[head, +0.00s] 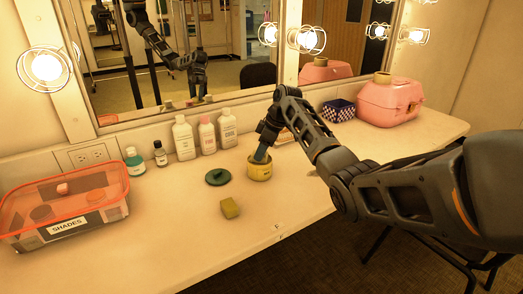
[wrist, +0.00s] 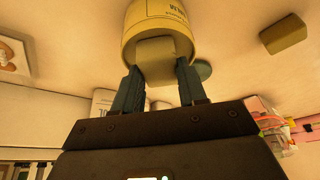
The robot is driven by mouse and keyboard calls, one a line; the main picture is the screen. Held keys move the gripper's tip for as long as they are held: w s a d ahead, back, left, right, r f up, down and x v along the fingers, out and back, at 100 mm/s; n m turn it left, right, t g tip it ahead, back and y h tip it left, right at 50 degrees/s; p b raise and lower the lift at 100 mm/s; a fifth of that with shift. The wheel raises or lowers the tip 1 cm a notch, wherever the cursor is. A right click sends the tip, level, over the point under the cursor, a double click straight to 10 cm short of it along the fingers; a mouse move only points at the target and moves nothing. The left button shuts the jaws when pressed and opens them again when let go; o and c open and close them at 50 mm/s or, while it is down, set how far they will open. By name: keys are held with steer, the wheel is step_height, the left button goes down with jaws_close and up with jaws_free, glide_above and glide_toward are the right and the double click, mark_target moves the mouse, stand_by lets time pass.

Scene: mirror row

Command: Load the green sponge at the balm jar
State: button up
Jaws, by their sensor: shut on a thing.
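My gripper (head: 261,156) points down at the mouth of the yellow balm jar (head: 259,172) on the counter. In the wrist view, my gripper (wrist: 158,78) is shut on a dull olive block, which I take for the green sponge (wrist: 156,50). The sponge overlaps the rim of the balm jar (wrist: 160,20); how deep it sits is unclear. In the head view, the sponge is hidden at the jar. Another olive-yellow sponge (head: 230,207) lies on the counter in front; the wrist view shows it too (wrist: 285,33).
A dark green lid (head: 217,177) lies left of the jar. White and pink-labelled bottles (head: 207,135) and small bottles (head: 160,153) stand by the mirror. A red-lidded clear box (head: 66,205) is left; a pink case (head: 390,102) and checkered basket (head: 339,111) are right.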

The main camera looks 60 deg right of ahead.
stand_by(0.6)
steer(key=shift+r+p, duration=3)
steer(key=shift+r, duration=0.5)
steer(key=shift+s, duration=0.1)
